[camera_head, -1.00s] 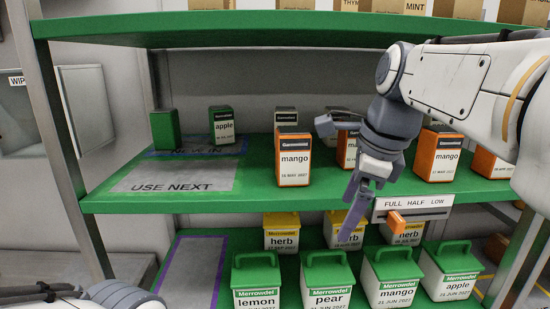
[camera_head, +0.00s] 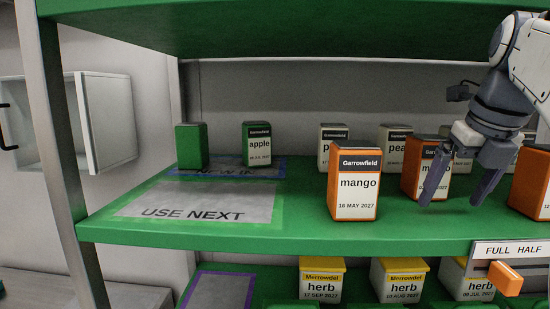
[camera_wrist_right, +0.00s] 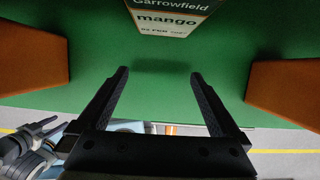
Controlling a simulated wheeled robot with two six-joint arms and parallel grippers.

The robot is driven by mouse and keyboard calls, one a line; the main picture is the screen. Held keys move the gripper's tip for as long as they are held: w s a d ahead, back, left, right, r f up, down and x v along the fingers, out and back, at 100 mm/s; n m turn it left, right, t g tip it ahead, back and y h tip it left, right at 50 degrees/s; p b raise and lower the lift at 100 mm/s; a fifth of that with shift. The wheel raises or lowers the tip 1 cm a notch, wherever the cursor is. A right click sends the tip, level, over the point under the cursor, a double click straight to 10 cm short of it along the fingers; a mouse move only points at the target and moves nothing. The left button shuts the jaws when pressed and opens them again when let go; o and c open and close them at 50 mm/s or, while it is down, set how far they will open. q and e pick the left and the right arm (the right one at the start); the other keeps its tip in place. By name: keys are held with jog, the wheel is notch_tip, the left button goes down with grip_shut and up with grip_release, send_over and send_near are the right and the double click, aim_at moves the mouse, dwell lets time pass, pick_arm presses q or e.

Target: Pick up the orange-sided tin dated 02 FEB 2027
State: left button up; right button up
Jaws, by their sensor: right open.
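An orange-sided mango tin (camera_head: 411,166) stands on the green middle shelf, partly hidden behind my right gripper (camera_head: 451,200) in the head view. In the right wrist view a mango tin (camera_wrist_right: 165,18) stands ahead of the open, empty right gripper (camera_wrist_right: 159,74), with a green gap between them; its small date seems to include FEB but is blurred. Another orange-sided mango tin (camera_head: 354,185), dated 16 MAY 2027, stands to the left and nearer the shelf front.
Orange tins flank the gap in the right wrist view, left (camera_wrist_right: 30,52) and right (camera_wrist_right: 287,85). Garrowfield tins stand behind, including a pear-like label (camera_head: 397,150). A USE NEXT mat (camera_head: 200,200) lies at left. A slider with an orange knob (camera_head: 505,278) sits below the shelf edge.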

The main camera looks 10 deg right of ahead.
aim_at(426, 168)
jog(key=w, duration=0.2)
jog(key=w+d, duration=0.1)
jog(key=w, duration=0.3)
jog(key=shift+w+d+f+p, duration=0.25)
jog(key=shift+w+f+p, duration=0.05)
jog(key=shift+f, duration=0.3)
jog(key=shift+c, duration=0.3)
jog(key=shift+r, duration=0.1)
grip_shut()
